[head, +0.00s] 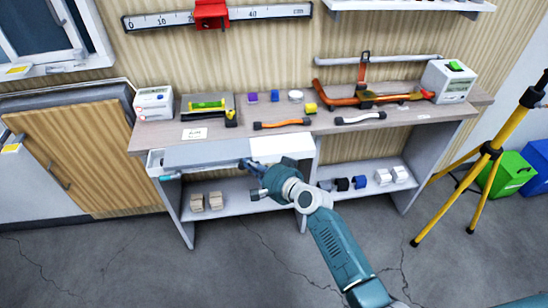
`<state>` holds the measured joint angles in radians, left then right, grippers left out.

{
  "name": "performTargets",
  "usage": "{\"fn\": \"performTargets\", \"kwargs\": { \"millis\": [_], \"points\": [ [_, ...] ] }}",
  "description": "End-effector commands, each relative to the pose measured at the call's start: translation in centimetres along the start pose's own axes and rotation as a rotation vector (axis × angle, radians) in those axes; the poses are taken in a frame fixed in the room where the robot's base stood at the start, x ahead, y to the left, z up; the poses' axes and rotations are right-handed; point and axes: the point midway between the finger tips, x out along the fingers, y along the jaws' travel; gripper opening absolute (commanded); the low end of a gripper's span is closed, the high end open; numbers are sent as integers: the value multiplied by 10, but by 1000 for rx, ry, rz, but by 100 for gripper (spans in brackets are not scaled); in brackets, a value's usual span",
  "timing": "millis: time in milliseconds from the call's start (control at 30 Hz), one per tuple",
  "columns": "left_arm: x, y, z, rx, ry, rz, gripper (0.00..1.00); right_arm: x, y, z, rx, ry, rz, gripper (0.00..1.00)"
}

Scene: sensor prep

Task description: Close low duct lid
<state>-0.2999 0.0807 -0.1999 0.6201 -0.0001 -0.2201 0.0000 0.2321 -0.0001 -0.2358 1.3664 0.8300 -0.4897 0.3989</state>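A long pale box (215,153), which looks like the low duct, runs along the front of the bench just under the top. Its left end (155,160) shows an opening with something light blue at it. A white panel (283,146) covers its right part; I cannot tell surely which piece is the lid. My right gripper (249,178) is in front of the box, below the panel's left edge. Its two fingers look spread apart with nothing between them. Whether a finger touches the box is unclear. My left gripper is out of view.
The bench top (225,137) holds a white device (153,103), orange- and white-handled tools, small blocks and a red-orange tool (365,97). The lower shelf (236,199) carries small boxes. A yellow tripod (497,145) stands right. Floor in front is clear.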

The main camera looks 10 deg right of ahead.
Motion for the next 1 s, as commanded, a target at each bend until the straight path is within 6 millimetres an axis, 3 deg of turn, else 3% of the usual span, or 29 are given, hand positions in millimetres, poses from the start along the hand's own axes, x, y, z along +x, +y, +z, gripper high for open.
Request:
{"fn": "performTargets", "kwargs": {
  "millis": [200,400,1000],
  "points": [
    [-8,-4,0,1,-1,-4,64,19,-18,28,2,0,0,0],
    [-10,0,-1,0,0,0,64,27,-24,40,-1,1,1,0],
    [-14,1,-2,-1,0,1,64,27,-28,38,-1,2,1,0]
  ]
}}
